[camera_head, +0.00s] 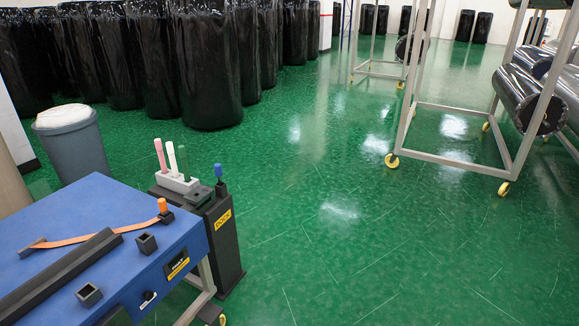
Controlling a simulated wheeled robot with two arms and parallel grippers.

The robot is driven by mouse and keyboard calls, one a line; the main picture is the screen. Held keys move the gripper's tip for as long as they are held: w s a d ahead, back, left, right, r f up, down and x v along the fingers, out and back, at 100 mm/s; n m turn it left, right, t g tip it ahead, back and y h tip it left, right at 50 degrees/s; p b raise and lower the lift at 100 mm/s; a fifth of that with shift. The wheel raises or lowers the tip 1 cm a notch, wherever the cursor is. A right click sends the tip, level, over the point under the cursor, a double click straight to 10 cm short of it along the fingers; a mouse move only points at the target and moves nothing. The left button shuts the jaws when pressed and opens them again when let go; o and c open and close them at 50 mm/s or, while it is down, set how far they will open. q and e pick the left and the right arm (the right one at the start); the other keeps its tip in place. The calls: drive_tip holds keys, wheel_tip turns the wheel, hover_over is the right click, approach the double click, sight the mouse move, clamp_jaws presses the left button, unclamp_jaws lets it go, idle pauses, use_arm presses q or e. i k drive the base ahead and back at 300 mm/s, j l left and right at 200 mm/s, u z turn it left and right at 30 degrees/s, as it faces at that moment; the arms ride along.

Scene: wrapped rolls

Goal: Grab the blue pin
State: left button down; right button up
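The blue pin (219,171) stands upright at the right end of a dark stand (223,238) with a yellow label, beside the blue table. Its blue top shows; its lower part goes down into a black piece on the stand. A pink pin (160,155) and a white-green pin (172,158) stand upright in a pale block to its left. An orange pin (162,205) stands in a black holder on the blue table (95,200), at the end of an orange strap. Neither of my grippers is in view.
A black bar (60,278) and small black square sockets (146,243) are on the table. A grey bin (72,143) stands behind it. Black wrapped rolls (205,70) line the back left. A wheeled metal rack (450,110) stands right. The green floor between is open.

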sight(218, 168)
drive_tip(key=i+l+z, duration=0.25)
drive_tip(key=i+l, duration=0.15)
drive_tip(key=i+l+z, duration=0.55)
drive_tip(key=i, duration=0.3)
drive_tip(key=i+u, duration=0.9)
drive_tip(key=i+l, duration=0.05)
